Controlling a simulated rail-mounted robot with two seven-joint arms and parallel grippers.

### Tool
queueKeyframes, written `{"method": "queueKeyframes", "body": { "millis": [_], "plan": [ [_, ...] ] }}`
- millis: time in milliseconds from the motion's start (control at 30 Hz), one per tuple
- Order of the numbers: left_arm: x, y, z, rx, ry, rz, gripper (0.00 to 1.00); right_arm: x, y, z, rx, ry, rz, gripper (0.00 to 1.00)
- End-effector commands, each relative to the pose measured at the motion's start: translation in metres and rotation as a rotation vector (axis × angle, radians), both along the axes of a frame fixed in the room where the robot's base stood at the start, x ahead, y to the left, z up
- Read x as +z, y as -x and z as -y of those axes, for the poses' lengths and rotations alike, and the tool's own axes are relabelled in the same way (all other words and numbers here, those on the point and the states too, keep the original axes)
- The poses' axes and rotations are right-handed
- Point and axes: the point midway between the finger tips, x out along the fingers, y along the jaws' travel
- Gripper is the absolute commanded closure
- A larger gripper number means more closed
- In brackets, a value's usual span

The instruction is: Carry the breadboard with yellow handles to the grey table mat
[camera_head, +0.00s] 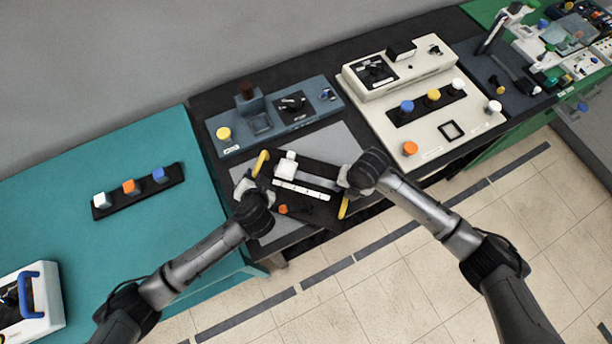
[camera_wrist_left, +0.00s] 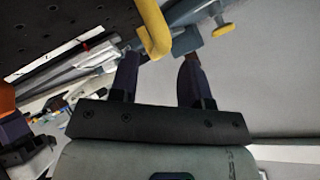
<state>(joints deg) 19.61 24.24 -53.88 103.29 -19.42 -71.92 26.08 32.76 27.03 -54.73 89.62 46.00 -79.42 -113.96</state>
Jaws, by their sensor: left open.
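The black breadboard (camera_head: 319,175) has a yellow handle (camera_head: 260,163) at its left end and another yellow handle (camera_head: 344,207) at its right end. It lies tilted over the grey table mat (camera_head: 336,140); I cannot tell whether it rests flat on it. White blocks and an orange knob show on the board. My left gripper (camera_head: 249,184) is open at the left handle. In the left wrist view the yellow handle (camera_wrist_left: 153,28) shows just beyond and between the open fingertips (camera_wrist_left: 160,62). My right gripper (camera_head: 346,180) is at the right handle; its fingers are too unclear to judge.
A blue-grey device (camera_head: 240,130) with a yellow knob stands behind the mat. A cream panel (camera_head: 443,132) with coloured knobs is to the right. A teal table (camera_head: 70,220) with a black knob strip is to the left. Tiled floor lies in front.

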Motion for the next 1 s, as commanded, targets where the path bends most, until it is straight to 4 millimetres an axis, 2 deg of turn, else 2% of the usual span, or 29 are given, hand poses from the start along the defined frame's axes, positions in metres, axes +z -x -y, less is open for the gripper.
{"method": "queueKeyframes", "body": {
  "millis": [100,300,567,767,1000],
  "plan": [
    [0.013,0.019,0.003,-0.001,0.002,-0.002,0.57,0.000,0.000,0.000,0.000,0.000,0.000,0.58],
    [0.031,0.043,0.006,-0.001,0.002,0.000,0.57,0.000,0.000,0.000,0.000,0.000,0.000,0.58],
    [0.042,0.058,0.008,0.001,-0.001,0.000,0.57,0.003,0.000,0.001,0.000,0.000,0.001,0.58],
    [0.043,0.059,0.008,0.002,-0.002,0.000,0.57,0.029,0.001,0.006,0.000,-0.001,0.004,0.58],
    [0.043,0.059,0.009,0.001,-0.002,0.000,0.57,0.073,0.004,0.014,0.000,0.000,0.003,0.58]
  ]
}}
